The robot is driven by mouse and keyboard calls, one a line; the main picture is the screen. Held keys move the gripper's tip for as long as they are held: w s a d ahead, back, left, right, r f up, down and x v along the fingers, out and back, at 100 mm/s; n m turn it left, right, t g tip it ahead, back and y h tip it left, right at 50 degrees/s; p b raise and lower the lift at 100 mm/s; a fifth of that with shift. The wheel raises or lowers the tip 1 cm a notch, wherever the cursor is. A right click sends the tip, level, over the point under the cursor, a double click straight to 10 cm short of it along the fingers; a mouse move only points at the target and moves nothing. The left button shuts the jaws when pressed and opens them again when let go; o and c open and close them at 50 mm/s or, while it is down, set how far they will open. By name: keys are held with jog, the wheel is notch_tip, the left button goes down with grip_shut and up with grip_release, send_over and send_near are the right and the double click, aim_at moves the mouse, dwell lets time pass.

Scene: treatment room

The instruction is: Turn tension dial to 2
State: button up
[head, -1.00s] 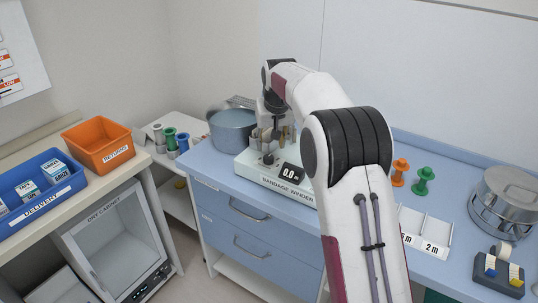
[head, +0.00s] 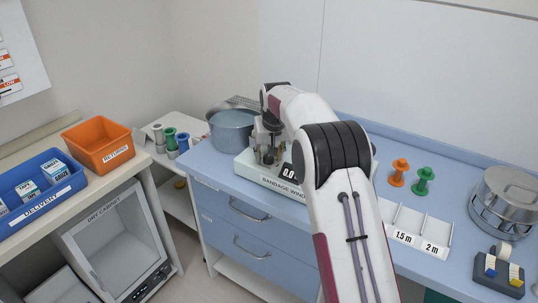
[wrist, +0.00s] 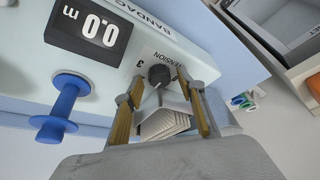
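The tension dial (wrist: 159,75) is a small dark round knob with a light pointer mark, on the pale bandage winder (wrist: 205,45). In the wrist view a "3" is readable beside it; the other marks are covered or unclear. My gripper (wrist: 160,100) is open, with its two fingers on either side of the dial and apart from each other. I cannot tell whether they touch it. In the head view the winder (head: 262,178) stands on the blue counter, and my gripper (head: 268,155) is over its left part, where the dial is hidden.
The winder's display (wrist: 88,27) reads 0.0 m. A blue spool (wrist: 62,108) stands near it in the wrist view. A metal pot (head: 232,130) is close behind left of the winder. Orange (head: 399,172) and green (head: 423,181) spools stand to the right.

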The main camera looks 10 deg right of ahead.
jog(key=c, duration=1.1)
jog(key=shift+a+m, duration=0.1)
jog(key=shift+m, duration=0.5)
jog(key=shift+m+h, duration=0.7)
jog(key=shift+m, duration=0.5)
jog(key=shift+m+g, duration=0.3)
jog(key=shift+m, duration=0.2)
jog(key=o, duration=1.1)
